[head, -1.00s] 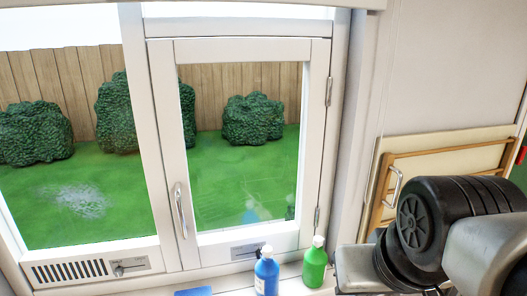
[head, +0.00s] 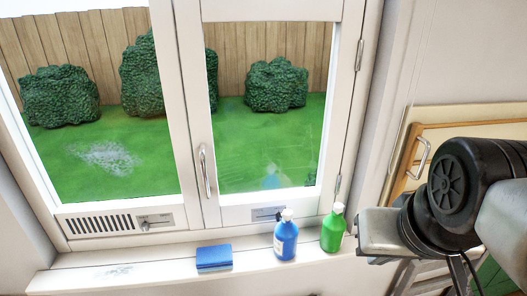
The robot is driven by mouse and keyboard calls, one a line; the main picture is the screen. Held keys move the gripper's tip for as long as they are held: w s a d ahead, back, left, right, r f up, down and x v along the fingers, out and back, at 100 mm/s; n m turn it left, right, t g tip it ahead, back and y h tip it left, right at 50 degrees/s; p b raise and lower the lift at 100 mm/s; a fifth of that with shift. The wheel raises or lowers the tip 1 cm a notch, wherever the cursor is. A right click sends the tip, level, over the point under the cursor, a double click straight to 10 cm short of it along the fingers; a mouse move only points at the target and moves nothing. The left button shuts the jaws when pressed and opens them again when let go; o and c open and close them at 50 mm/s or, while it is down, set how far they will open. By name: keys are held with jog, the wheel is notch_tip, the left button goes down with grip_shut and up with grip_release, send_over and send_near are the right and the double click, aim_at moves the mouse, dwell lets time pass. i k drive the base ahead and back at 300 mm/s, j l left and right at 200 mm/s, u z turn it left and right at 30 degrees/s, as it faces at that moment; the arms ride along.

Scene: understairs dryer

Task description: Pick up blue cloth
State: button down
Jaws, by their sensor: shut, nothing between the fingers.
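The blue cloth (head: 213,257) looks like a small folded rectangular block. It lies flat on the white window sill, left of the blue bottle and apart from it. Its top and front side show. Black and grey parts of my arm fill the right side of the view, to the right of both bottles and well away from the cloth. Nothing touches the cloth.
The closed window has a vertical handle (head: 206,172) behind. A wooden-framed panel (head: 410,160) is at right.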

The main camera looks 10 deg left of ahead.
aim_at(218, 258)
jog(key=u, duration=1.25)
jog(key=k, duration=0.2)
jog(key=i+j+z, duration=0.25)
jog(key=j+z, duration=0.25)
jog(key=j, duration=0.15)
jog(key=j+z, duration=0.2)
jog(key=j, duration=0.2)
